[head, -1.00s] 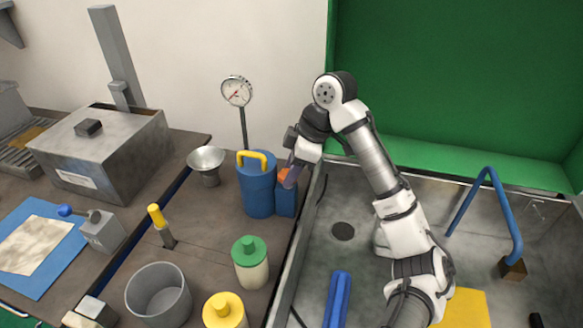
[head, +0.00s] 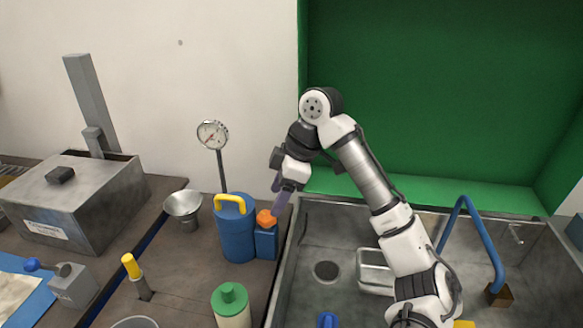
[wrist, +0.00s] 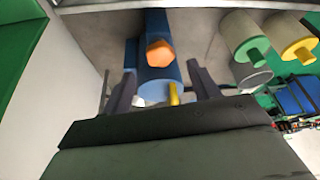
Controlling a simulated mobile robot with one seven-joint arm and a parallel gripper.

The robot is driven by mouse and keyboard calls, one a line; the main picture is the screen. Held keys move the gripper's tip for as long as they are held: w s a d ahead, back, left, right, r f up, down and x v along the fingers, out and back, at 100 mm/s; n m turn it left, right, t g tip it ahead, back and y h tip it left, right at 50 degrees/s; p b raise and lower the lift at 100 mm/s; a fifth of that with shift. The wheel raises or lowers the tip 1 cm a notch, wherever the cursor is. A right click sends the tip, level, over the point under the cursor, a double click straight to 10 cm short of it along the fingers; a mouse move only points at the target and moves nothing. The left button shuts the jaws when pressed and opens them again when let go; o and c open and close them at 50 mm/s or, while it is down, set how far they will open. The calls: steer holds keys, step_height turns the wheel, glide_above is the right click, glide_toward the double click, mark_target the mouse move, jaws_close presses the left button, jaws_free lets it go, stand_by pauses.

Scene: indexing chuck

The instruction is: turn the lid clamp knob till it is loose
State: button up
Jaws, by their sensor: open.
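The orange faceted knob (head: 266,217) sits on top of a small blue block (head: 266,243) beside a blue canister (head: 237,235) with a yellow handle (head: 230,203). I take this orange knob to be the lid clamp knob. My gripper (head: 278,205) is just above and right of the knob in the head view, with its fingers pointing down. In the wrist view the knob (wrist: 160,52) shows between the lines of the two spread fingers, with nothing held. Whether a fingertip touches the knob cannot be told.
A dial gauge (head: 213,135) on a post stands behind the canister, and a metal funnel (head: 183,205) is to its left. A yellow-handled tool (head: 132,267) and a green-capped jar (head: 231,304) stand in front. A sink with a blue tap (head: 470,225) lies right.

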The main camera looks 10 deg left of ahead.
steer(key=v, duration=0.8)
steer(key=shift+d+r+b, duration=0.15)
steer(key=shift+r+b, duration=0.1)
steer(key=shift+b, duration=0.05)
stand_by(0.8)
